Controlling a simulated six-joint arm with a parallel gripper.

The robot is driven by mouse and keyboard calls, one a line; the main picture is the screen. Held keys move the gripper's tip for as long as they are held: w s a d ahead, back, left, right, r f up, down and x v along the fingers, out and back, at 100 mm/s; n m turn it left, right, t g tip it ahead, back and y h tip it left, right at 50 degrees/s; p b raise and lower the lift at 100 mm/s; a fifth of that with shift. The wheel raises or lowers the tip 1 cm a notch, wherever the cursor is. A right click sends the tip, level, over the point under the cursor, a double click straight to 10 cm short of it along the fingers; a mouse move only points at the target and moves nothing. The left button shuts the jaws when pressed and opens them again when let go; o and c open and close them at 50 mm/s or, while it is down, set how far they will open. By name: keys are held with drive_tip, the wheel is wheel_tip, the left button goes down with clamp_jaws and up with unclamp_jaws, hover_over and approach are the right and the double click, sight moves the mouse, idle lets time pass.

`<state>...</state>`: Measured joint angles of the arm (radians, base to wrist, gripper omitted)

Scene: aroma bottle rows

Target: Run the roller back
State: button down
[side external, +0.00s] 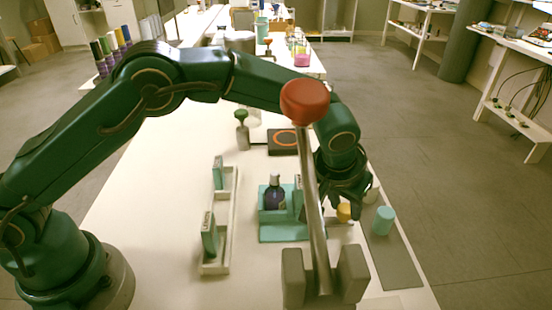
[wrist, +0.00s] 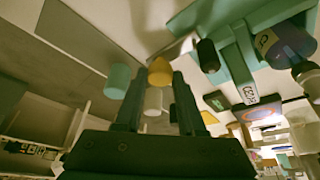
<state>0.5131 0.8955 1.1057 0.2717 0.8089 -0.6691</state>
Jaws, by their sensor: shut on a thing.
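My gripper (side external: 341,203) points down at the right of the table, its fingers shut on a small yellow-orange rounded piece (side external: 344,212). In the wrist view this piece (wrist: 160,71) sits between the fingertips. I cannot tell whether it is the roller. A teal cylinder (side external: 383,220) stands upright to its right on a grey strip (side external: 398,262). A white cylinder (side external: 371,195) is partly hidden behind my gripper.
A metal rod with a red head (side external: 305,100) stands between grey blocks (side external: 352,272) in front. A white rack (side external: 227,240) with upright green cards is at left. The table's left is clear.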

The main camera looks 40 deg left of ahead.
drive_tip(key=c, duration=0.6)
unclamp_jaws()
drive_tip(key=shift+s+d, duration=0.2)
drive_tip(key=shift+d, duration=0.05)
drive_tip(key=shift+o, duration=0.5)
drive_tip(key=shift+a, duration=0.1)
drive_tip(key=v, duration=0.5)
drive_tip(key=shift+r, duration=0.1)
drive_tip(key=shift+w, duration=0.1)
